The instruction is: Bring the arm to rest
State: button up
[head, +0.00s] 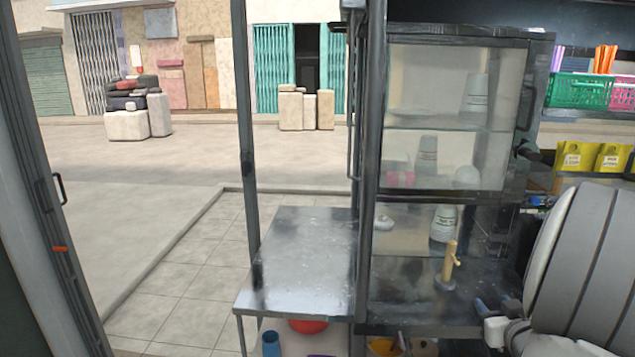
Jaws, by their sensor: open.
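I cannot make out my gripper or its fingertips in the head view. A large rounded light-grey form with dark bands fills the lower right edge, very close to the camera. I cannot tell whether it is part of my arm. It hides what lies behind it.
A metal-framed glass cabinet (455,40) holds several cups. A wooden-handled tool (450,262) stands on the metal counter below it. A metal side table (300,250) adjoins on the left. Green (578,91) and pink (622,96) baskets sit behind. Open paving lies left.

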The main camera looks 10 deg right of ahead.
jog(key=w+a+r+g, duration=0.1)
jog(key=a+g, duration=0.5)
jog(key=a, duration=1)
jog(key=s+a+n+g+y, duration=0.1)
jog(key=s+a+g+y, duration=0.1)
jog(key=s+a, duration=0.3)
jog(key=s+a+n+g+y, duration=0.1)
jog(key=s+a, duration=0.5)
jog(key=a, duration=0.6)
jog(key=shift+s+a+g+y, duration=0.15)
jog(key=shift+a+g+y, duration=0.15)
jog(key=shift+g+y, duration=0.7)
